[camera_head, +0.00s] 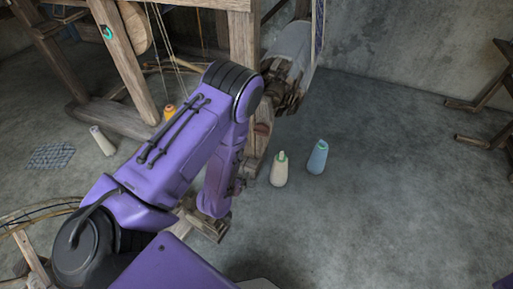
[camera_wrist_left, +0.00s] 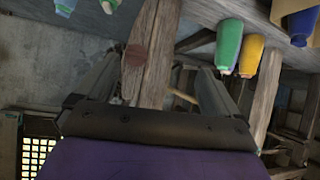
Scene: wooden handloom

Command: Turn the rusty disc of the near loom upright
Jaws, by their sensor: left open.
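The rusty disc (camera_wrist_left: 135,55) is a small reddish-brown round piece on the face of a wooden post (camera_wrist_left: 154,62) of the near loom. It shows nearly face-on in the left wrist view, so I cannot tell its turn angle. In the head view a reddish patch (camera_head: 262,128) on the post beside my forearm looks like the same disc. My left gripper (camera_wrist_left: 160,65) is open, with its two grey fingers apart on either side of the post; the disc lies nearer the left finger. In the head view my purple arm hides most of this gripper. My right gripper is not in view.
A pale cone with a green tip (camera_head: 279,170) and a blue cone (camera_head: 317,158) stand on the floor right of the post. A grey roll (camera_head: 291,46) is above. Another pale cone (camera_head: 102,141) and an orange one (camera_head: 169,114) are left.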

